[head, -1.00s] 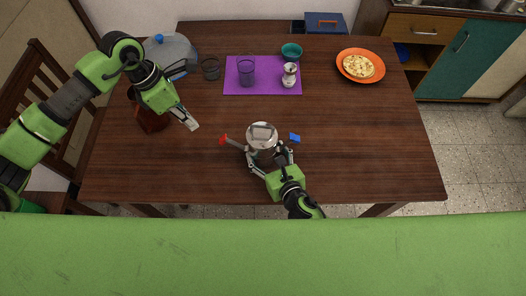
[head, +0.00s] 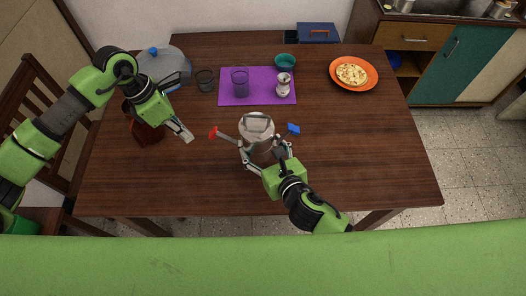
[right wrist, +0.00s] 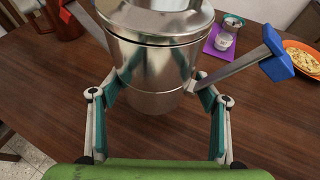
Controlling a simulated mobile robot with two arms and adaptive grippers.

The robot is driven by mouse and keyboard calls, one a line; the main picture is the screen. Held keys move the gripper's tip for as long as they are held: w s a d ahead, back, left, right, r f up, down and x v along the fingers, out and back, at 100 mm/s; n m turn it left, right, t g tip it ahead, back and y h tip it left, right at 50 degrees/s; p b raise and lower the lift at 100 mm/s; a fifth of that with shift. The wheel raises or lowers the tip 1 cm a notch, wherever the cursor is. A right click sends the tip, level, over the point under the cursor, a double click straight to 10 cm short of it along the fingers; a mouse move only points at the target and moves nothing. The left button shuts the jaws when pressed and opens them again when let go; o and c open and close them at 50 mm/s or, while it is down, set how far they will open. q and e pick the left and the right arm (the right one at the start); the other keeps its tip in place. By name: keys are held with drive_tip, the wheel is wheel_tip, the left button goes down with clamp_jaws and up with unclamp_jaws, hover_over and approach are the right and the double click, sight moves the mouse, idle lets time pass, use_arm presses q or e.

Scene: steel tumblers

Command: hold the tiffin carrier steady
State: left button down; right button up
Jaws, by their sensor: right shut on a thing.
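The steel tiffin carrier (head: 257,143) is a round, shiny can with a lid and a flat top handle. It stands upright between the fingers of my right gripper (head: 262,155), which is shut on its sides. The right wrist view shows the carrier (right wrist: 155,65) between the two teal-padded fingers. A clip with a red end (head: 213,132) and one with a blue end (head: 293,128) stick out from its sides. I cannot tell whether its base touches the table. My left gripper (head: 184,132) is empty, left of the carrier and apart from it; its opening is unclear.
A teal bowl (head: 285,62), an orange plate (head: 373,80), another glass (head: 204,80) and a brown jug (head: 148,133) stand around. The table's right front is clear.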

sight(263, 165)
drive_tip(key=shift+s+f, duration=0.15)
drive_tip(key=shift+f, duration=4.35)
drive_tip(key=shift+f, duration=0.2)
drive_tip(key=o, duration=1.5)
drive_tip(key=shift+s, duration=0.1)
drive_tip(key=shift+s+d, duration=0.15)
drive_tip(key=shift+s+d+r, duration=0.1)
drive_tip(key=shift+s, duration=0.1)
drive_tip(key=shift+w, duration=0.1)
drive_tip(key=shift+w+a, duration=0.2)
drive_tip(key=shift+w, duration=0.1)
